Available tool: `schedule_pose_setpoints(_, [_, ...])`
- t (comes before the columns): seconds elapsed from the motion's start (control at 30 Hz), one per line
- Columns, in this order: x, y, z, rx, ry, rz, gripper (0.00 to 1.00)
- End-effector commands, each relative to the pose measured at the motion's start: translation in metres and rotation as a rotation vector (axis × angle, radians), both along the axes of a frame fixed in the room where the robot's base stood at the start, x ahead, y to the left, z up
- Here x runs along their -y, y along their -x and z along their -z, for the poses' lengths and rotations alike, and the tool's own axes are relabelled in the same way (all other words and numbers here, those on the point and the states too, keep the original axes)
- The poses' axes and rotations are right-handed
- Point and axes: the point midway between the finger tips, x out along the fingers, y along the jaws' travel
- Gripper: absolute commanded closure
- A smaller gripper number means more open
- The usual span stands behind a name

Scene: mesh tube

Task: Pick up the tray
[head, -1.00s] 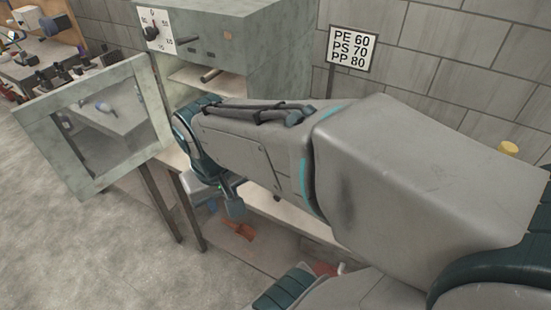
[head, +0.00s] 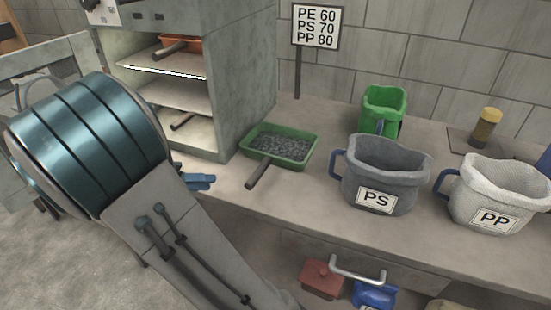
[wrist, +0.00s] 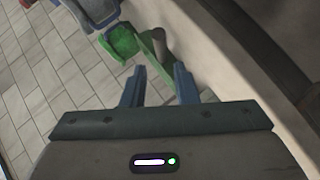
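A green tray (head: 300,154) with grey pellets in it lies on the bench beside the oven. Its dark handle (head: 259,173) points towards the front edge. An orange tray (head: 189,43) with a dark handle sits on the oven's top shelf. My gripper (head: 200,181) is left of the green tray's handle and apart from it; my arm hides part of it. In the wrist view my gripper (wrist: 158,84) is open with nothing between its fingers. The green tray shows there edge-on as a green strip (wrist: 156,62) beyond the fingertips, with its handle (wrist: 158,42).
The oven (head: 247,85) stands open behind my arm. A green container (head: 385,104), a grey PS bucket (head: 390,165) and a pale PP bucket (head: 505,188) stand to the right. A sign (head: 316,27) stands at the back. Bench space around the green tray's handle is clear.

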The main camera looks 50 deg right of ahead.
Motion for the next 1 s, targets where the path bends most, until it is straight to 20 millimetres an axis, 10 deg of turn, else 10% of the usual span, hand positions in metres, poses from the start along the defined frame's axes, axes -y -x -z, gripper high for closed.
schedule_pose_setpoints(1.0, [0.116,0.031,0.046,-0.003,-0.004,0.000,0.73])
